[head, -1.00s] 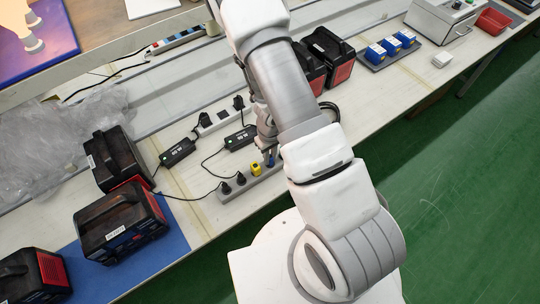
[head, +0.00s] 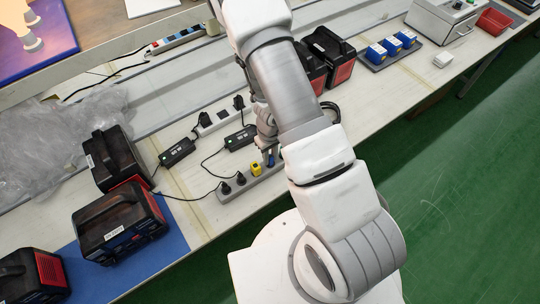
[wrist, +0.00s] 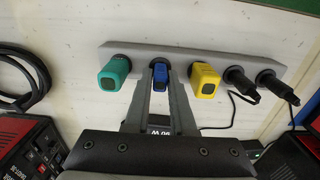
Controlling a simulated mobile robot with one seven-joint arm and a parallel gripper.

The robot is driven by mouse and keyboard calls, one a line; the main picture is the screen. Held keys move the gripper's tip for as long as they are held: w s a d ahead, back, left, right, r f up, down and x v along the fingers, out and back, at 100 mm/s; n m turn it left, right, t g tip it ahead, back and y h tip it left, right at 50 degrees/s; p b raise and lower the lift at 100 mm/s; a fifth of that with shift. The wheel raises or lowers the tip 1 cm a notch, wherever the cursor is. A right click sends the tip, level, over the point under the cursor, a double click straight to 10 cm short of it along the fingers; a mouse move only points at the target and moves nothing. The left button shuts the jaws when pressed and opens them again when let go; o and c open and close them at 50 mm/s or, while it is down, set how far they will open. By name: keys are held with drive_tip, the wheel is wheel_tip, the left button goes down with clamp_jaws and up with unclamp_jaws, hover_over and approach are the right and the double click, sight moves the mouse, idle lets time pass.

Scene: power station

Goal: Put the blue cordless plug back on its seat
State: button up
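The blue plug (wrist: 160,77) stands at the grey socket strip (wrist: 228,67), between the green plug (wrist: 114,73) and the yellow plug (wrist: 204,82) in the wrist view. My gripper (wrist: 161,85) is closed around it, with one finger on each side. A dark round base shows behind the blue plug, in line with its neighbours. I cannot tell whether it is pressed fully down. In the head view the blue plug (head: 271,161) shows just below my gripper (head: 268,150), and my arm hides the strip's right end and the green plug.
Two black plugs (wrist: 240,82) with cords sit on the strip beside the yellow one. Black chargers (head: 177,151) and a second power strip (head: 222,116) lie behind. Black-and-red battery packs (head: 122,223) stand left. A coiled black cable (wrist: 25,82) lies beyond the green plug.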

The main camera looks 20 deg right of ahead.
drive_tip(key=o, duration=0.4)
drive_tip(key=s+a+r+m+t+y+p, duration=0.1)
drive_tip(key=s+a+r, duration=0.1)
drive_tip(key=r, duration=1.5)
drive_tip(key=s+a+r+t+y+p, duration=0.1)
drive_tip(key=a+r+y, duration=0.1)
drive_tip(key=r, duration=1.4)
drive_tip(key=s+d+r+m+t+h, duration=0.1)
drive_tip(key=s+r, duration=0.2)
drive_tip(key=s+d+r+t+h, duration=0.1)
drive_tip(key=s+r, duration=0.3)
drive_tip(key=s+d+r+m+t+h+b, duration=0.1)
drive_tip(key=s+d+r, duration=0.1)
drive_tip(key=s+r, duration=0.2)
drive_tip(key=shift+r+m+t, duration=0.2)
drive_tip(key=shift+m+t, duration=0.1)
